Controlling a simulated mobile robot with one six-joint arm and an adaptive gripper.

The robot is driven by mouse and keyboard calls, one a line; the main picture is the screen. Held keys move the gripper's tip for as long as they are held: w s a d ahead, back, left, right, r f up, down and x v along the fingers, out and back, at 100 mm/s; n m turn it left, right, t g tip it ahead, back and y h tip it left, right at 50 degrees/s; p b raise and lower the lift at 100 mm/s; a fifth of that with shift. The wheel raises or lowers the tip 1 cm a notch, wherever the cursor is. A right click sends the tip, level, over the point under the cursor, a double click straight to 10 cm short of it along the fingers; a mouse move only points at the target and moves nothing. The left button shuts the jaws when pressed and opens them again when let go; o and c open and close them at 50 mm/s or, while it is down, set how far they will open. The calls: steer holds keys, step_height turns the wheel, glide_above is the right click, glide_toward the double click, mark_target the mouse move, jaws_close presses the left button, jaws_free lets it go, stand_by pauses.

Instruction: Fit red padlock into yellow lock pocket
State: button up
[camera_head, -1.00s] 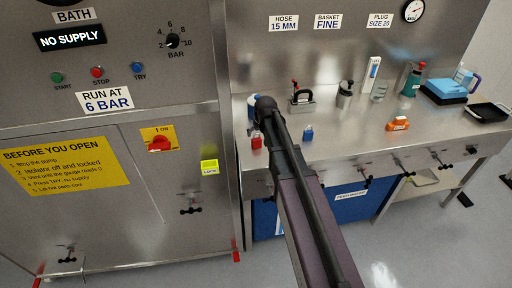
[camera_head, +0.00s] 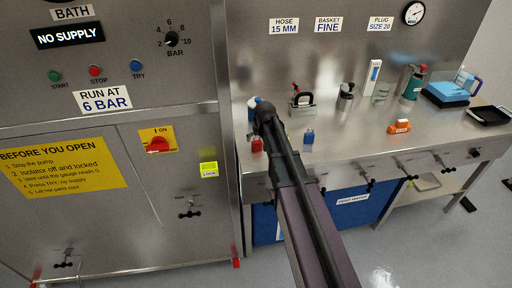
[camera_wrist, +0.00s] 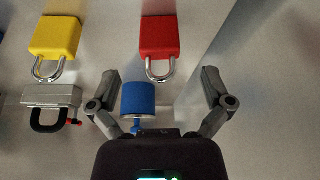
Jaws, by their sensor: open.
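The red padlock (camera_head: 257,146) lies on the steel bench near its left front corner. In the wrist view the red padlock (camera_wrist: 159,36) lies just beyond my fingertips, with its shackle toward the gripper. My gripper (camera_wrist: 161,74) is open and empty, its two fingers spread either side of the shackle line; they do not visibly touch the padlock. In the head view my dark gripper (camera_head: 264,108) is seen from behind and its fingers are hidden. The yellow lock pocket (camera_head: 209,169), labelled LOCK, is on the cabinet front left of the bench and looks empty.
A yellow padlock (camera_wrist: 56,36) lies left of the red one in the wrist view. A blue padlock (camera_head: 309,136) lies on the bench. A blue cylinder (camera_wrist: 138,98) stands between my fingers' bases. A black-handled metal part (camera_wrist: 50,98) is nearby. The cabinet side borders the bench.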

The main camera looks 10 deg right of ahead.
mark_target(257, 142)
steer(key=shift+w+b+x, duration=0.15)
steer(key=shift+b+x, duration=0.8)
steer(key=shift+x, duration=0.2)
steer(key=shift+w+b+x, duration=0.15)
steer(key=shift+b+x, duration=0.75)
steer(key=shift+x, duration=0.3)
steer(key=shift+r, duration=0.2)
steer(key=shift+s, duration=0.1)
steer(key=c, duration=1.3)
